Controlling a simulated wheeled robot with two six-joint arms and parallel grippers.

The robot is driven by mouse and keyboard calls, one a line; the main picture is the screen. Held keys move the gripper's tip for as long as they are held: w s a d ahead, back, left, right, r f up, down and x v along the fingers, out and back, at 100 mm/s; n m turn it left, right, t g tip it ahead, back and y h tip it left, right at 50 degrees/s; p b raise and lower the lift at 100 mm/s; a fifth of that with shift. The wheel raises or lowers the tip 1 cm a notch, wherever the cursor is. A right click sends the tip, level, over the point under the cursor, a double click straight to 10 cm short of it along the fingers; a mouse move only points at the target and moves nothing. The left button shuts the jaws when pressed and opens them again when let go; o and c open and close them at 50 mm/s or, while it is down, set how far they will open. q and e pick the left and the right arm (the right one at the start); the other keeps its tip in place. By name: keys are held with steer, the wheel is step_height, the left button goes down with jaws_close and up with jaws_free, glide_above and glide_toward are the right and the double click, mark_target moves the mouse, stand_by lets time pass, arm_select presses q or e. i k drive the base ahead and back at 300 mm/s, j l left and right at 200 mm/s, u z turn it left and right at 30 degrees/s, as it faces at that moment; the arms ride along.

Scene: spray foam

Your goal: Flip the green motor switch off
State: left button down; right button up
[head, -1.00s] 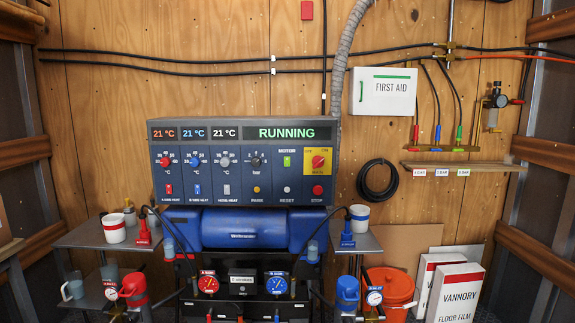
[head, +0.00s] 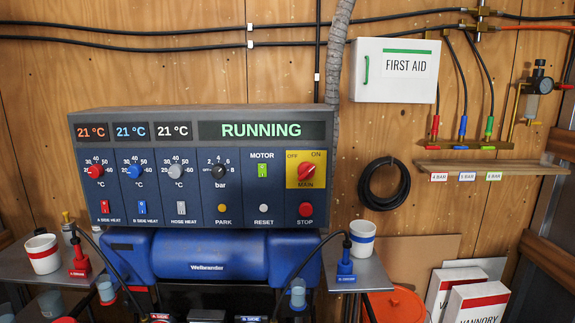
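The green motor switch (head: 262,170) sits under the MOTOR label on the blue-grey control panel (head: 235,212). It is lit green; its exact rocker position is too small to tell. The panel's display (head: 262,130) reads RUNNING in green. To the right of the switch is the red MAIN rotary knob (head: 306,170) on a yellow plate. Below the switch is the white RESET button (head: 264,208), with the red STOP button (head: 306,209) beside it. Neither of my grippers shows in the head view.
Side shelves flank the machine. A white cup (head: 43,254) and red pump head (head: 80,262) are at left, another cup (head: 362,238) and blue pump head (head: 346,266) at right. Dark hoses arch before the blue machine body (head: 210,255). Space before the panel face is clear.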

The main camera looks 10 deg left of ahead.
mark_target(261, 168)
steer(key=i+j+z, duration=0.25)
steer(key=i, duration=0.9)
steer(key=l, duration=0.1)
